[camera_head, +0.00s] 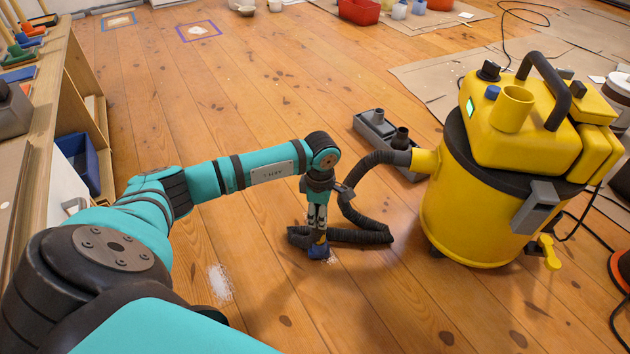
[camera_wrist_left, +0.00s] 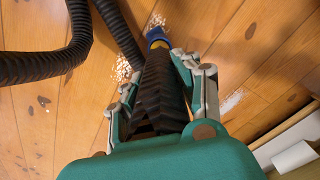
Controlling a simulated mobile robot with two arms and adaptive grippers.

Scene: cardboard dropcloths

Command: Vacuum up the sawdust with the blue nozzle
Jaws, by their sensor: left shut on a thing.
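The blue nozzle (camera_head: 319,251) points down at the floor on the end of the black hose (camera_head: 365,235). My left gripper (camera_head: 318,222) is shut on the hose end just above the nozzle. The left wrist view shows the gripper fingers (camera_wrist_left: 158,74) on both sides of the black hose end, with the blue nozzle (camera_wrist_left: 156,36) beyond them. Pale sawdust (camera_wrist_left: 122,70) lies on the boards close around the nozzle. Another sawdust patch (camera_head: 219,283) lies to the left of the nozzle. The hose leads to the yellow vacuum (camera_head: 450,200). My right gripper is out of view.
A grey tool tray (camera_head: 375,133) lies behind the hose. A wooden shelf (camera_head: 75,75) with a blue bin (camera_head: 78,160) runs along the left. Blue (camera_head: 120,21) and purple (camera_head: 198,30) outlined squares lie far back. Cardboard (camera_head: 430,80) and cables are at right.

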